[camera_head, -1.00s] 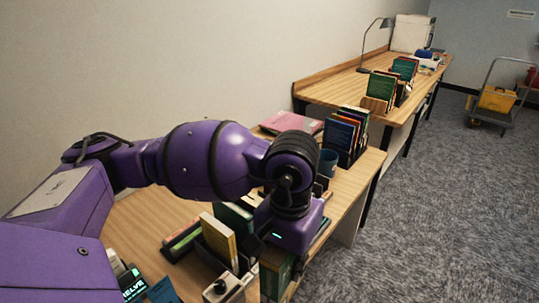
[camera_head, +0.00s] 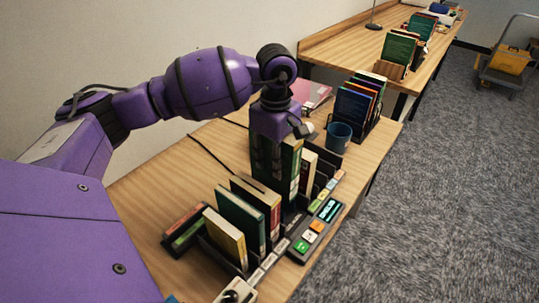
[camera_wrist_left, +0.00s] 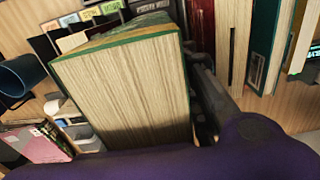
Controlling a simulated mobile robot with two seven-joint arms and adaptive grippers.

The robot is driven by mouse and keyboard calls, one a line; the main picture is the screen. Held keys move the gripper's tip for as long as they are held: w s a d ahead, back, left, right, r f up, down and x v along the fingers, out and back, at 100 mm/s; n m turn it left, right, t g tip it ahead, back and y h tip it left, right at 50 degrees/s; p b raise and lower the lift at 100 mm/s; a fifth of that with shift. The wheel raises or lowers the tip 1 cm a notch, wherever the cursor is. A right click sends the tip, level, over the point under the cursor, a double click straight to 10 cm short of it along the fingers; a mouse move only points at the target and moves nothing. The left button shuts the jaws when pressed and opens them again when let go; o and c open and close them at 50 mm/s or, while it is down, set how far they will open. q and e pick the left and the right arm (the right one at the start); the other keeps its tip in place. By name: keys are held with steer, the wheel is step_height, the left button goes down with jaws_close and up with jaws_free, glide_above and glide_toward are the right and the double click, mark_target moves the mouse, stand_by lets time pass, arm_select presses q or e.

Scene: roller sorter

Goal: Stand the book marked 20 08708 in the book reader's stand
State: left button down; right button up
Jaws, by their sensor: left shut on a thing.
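My left gripper (camera_head: 277,150) is shut on a thick green book (camera_head: 291,165) with cream pages. The gripper holds it upright above or among the row of racks on the near desk; whether its bottom touches anything is hidden. In the left wrist view the held book's page block (camera_wrist_left: 135,95) fills the middle, with a dark finger (camera_wrist_left: 212,95) along its right side. I cannot read any number on it. A dark reader-like device (camera_head: 318,228) with a lit screen and coloured keys lies in front of the racks. I cannot tell which slot is its stand. My right gripper is not in view.
Several books, including a yellow one (camera_head: 224,238) and a green one (camera_head: 240,218), stand in the near rack. A cream book (camera_head: 308,168) stands just right of the held book. A blue mug (camera_head: 338,136) and a filled dark book rack (camera_head: 360,105) are beyond.

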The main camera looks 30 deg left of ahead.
mark_target(275, 186)
arm_select(q)
steer(key=shift+d+f+b, duration=0.1)
steer(key=shift+f+b, duration=0.2)
steer(key=shift+f, duration=0.45)
step_height(275, 186, down, 6)
steer(key=b, duration=0.2)
steer(key=shift+r+b, duration=0.1)
steer(key=shift+b, duration=0.3)
steer(key=shift+f+b, duration=0.5)
steer(key=shift+f, duration=0.35)
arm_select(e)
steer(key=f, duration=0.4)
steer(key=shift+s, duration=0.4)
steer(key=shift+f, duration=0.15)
arm_select(q)
steer(key=shift+f+b, duration=0.3)
steer(key=shift+f, duration=0.25)
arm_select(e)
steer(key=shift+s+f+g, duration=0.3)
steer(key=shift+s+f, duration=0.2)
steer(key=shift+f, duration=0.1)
